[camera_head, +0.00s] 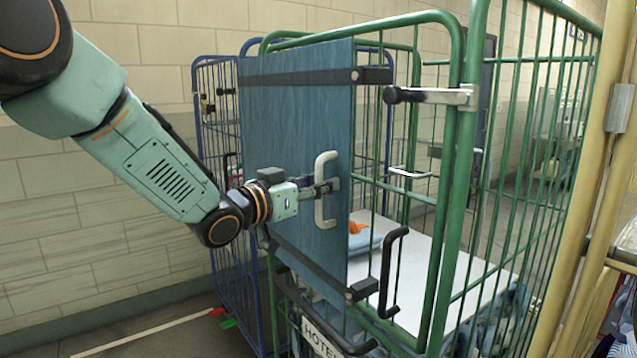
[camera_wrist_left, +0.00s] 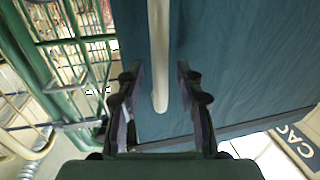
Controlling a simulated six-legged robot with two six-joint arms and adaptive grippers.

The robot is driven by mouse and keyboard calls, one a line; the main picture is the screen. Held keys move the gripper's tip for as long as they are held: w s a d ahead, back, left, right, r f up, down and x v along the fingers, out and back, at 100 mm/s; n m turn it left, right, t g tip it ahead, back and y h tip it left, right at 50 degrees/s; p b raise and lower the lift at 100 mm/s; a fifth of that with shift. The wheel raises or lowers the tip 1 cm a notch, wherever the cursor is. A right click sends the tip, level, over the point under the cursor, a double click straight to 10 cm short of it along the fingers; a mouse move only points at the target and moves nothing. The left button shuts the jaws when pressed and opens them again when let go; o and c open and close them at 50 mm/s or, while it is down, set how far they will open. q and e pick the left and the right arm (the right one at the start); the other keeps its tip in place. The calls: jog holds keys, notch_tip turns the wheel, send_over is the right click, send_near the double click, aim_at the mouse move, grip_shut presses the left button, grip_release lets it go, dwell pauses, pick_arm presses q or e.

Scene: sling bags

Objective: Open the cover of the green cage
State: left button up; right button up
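The green cage (camera_head: 449,190) stands in the middle of the head view. Its cover is a blue panel (camera_head: 290,130) with black bars along top and bottom, also seen in the left wrist view (camera_wrist_left: 235,70). The panel's right edge stands apart from the cage's right post, leaving the inside visible. A pale grey handle (camera_head: 321,214) is on the panel. My left gripper (camera_head: 328,187) is at this handle. In the left wrist view the gripper (camera_wrist_left: 160,85) has its fingers apart, with the handle (camera_wrist_left: 159,40) between them and gaps on both sides. My right gripper is not in view.
A white shelf (camera_head: 415,270) inside the cage carries an orange item (camera_head: 357,227) and folded blue cloth. A blue cage (camera_head: 208,135) stands behind at left. A yellow frame (camera_head: 590,200) stands close at right.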

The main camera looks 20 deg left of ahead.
pick_arm(q)
jog(key=shift+w+d+f, duration=0.1)
jog(key=shift+w+d, duration=0.2)
jog(key=shift+w, duration=0.1)
jog(key=shift+s+a, duration=0.35)
jog(key=shift+c, duration=0.6)
jog(key=shift+w+d, duration=0.2)
jog(key=shift+w, duration=0.05)
jog(key=c, duration=0.6)
jog(key=shift+s+a, duration=0.1)
grip_shut()
